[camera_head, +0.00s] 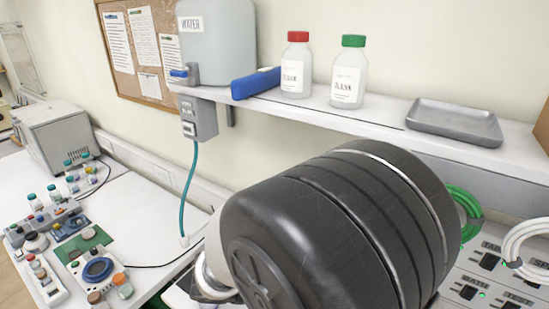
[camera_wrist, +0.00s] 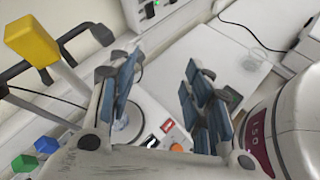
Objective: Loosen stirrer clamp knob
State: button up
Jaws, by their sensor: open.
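My gripper (camera_wrist: 166,88) is in the wrist view, with its two blue-padded fingers spread apart and nothing between them. A yellow block-shaped piece (camera_wrist: 31,40) sits on a grey rod at the upper left, apart from the fingers and to their left. I cannot tell whether it is the stirrer clamp knob. Green (camera_wrist: 24,163) and blue (camera_wrist: 47,145) knob-like pieces show at the lower left. A white device (camera_wrist: 150,112) with a round plate, a small display and an orange button lies beyond the fingers, partly hidden by them. The head view does not show my gripper.
A rounded white and dark-red body (camera_wrist: 296,125) stands close on the right in the wrist view. In the head view, my arm blocks the middle. A shelf (camera_head: 385,117) holds red-capped (camera_head: 296,72) and green-capped (camera_head: 348,78) bottles and a grey tray (camera_head: 455,121). Small bottles crowd the left bench.

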jog(key=w+a+n+t+p, duration=0.4)
jog(key=a+n+t, duration=0.2)
jog(key=a+n, duration=0.15)
jog(key=w+a+n+t+p, duration=0.3)
jog(key=a+n+t+p, duration=0.15)
jog(key=a+n, duration=0.35)
jog(key=w+d+p, duration=0.1)
jog(key=w+d, duration=0.3)
jog(key=w, duration=0.3)
jog(key=w+d+m+t+y+p, duration=0.1)
jog(key=w+d+p, duration=0.1)
jog(key=w+d, duration=0.3)
jog(key=shift+w+d+f, duration=0.25)
jog(key=shift+w+f, duration=0.2)
jog(key=shift+w, duration=0.4)
jog(key=shift+m, duration=0.25)
jog(key=shift+c, duration=0.5)
jog(key=c, duration=1)
